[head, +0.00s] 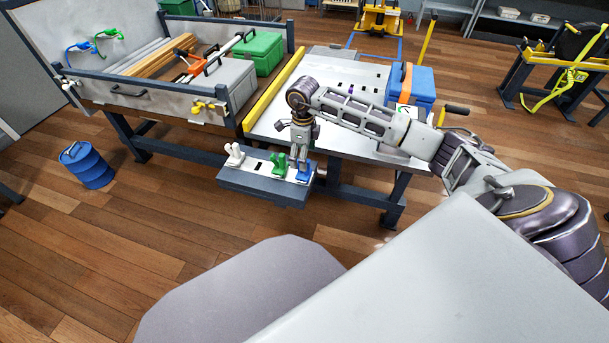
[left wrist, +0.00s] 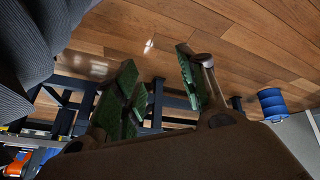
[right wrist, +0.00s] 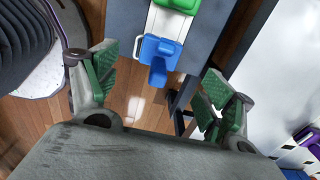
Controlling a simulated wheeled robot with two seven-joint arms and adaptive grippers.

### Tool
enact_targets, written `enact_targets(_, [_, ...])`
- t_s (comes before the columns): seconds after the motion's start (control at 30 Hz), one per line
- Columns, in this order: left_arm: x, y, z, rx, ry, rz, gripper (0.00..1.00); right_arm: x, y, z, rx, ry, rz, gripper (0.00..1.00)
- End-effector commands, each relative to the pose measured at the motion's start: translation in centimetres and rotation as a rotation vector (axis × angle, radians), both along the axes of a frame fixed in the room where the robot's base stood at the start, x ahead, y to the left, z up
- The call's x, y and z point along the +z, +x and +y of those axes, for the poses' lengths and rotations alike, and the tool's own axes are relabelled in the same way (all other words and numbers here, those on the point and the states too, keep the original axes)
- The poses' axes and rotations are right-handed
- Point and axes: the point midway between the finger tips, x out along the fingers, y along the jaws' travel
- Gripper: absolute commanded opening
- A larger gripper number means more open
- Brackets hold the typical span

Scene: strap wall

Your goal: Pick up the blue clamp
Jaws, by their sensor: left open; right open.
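The blue clamp (head: 303,174) sits at the right end of a small grey shelf (head: 262,191) on the front of the workbench. It also shows in the right wrist view (right wrist: 160,52), ahead of the fingers and midway between them. A green clamp (head: 279,163) and a white clamp (head: 234,155) stand to its left on the same shelf. My right gripper (head: 301,158) points down just above the blue clamp, and its fingers (right wrist: 160,90) are apart with nothing between them. My left gripper (left wrist: 160,85) is open and empty over the floor; it does not show in the head view.
The workbench top (head: 345,80) holds a blue box (head: 424,86) with an orange strap. A grey-walled cart (head: 160,106) with a green case (head: 258,52) stands to its left. A blue barrel (head: 88,166) stands on the floor at left. The floor before the shelf is clear.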

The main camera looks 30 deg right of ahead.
Motion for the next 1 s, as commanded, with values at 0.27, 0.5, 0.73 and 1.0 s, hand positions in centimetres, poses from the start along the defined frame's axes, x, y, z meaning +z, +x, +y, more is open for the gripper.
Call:
enact_targets(0.27, [-2.2,0.1,-0.5,0.014,-0.032,-0.029,0.41,-3.5,0.0,0.0,0.0,0.001,0.001,0.82])
enact_targets(0.5, [-2.6,0.2,-0.6,0.018,-0.042,-0.037,0.41,-4.1,0.0,0.0,0.001,0.0,0.0,0.82])
enact_targets(0.73, [-2.5,0.1,-0.6,0.019,-0.041,-0.038,0.41,-4.1,0.0,0.0,0.0,0.0,0.0,0.82])
enact_targets(1.0, [-3.1,0.5,-0.8,0.027,-0.058,-0.06,0.41,-5.2,-0.1,-0.1,0.0,-0.001,0.001,0.82])
